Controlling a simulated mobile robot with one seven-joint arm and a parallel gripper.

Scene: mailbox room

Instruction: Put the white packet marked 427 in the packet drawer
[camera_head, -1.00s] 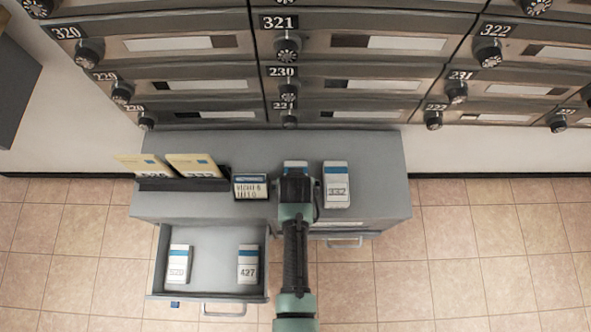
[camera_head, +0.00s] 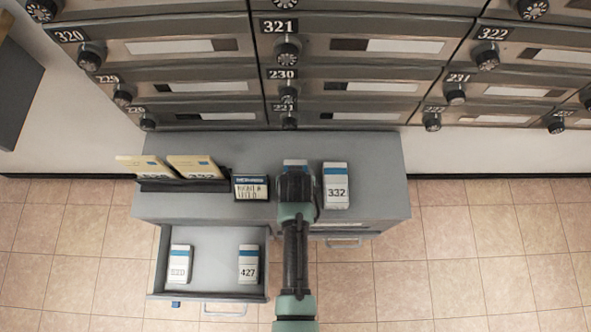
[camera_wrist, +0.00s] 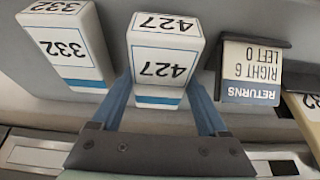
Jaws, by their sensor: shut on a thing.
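A white packet marked 427 (camera_wrist: 160,62) with a blue band stands on the grey cabinet top. My gripper (camera_wrist: 162,92) has its two blue fingers on either side of it and is shut on it. In the head view my gripper (camera_head: 297,180) hides most of this packet; only its top end (camera_head: 295,163) shows. The open drawer (camera_head: 210,255) at the lower left holds two white packets, one at each side. The right one is also marked 427 (camera_head: 248,263); the left one's number (camera_head: 180,263) is blurred.
A packet marked 332 (camera_head: 336,187) stands close beside the held one. On the other side are a small returns sign (camera_head: 251,188) and a dark rack (camera_head: 185,185) with yellow envelopes. Numbered mailboxes rise behind the cabinet. The drawer's middle is clear.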

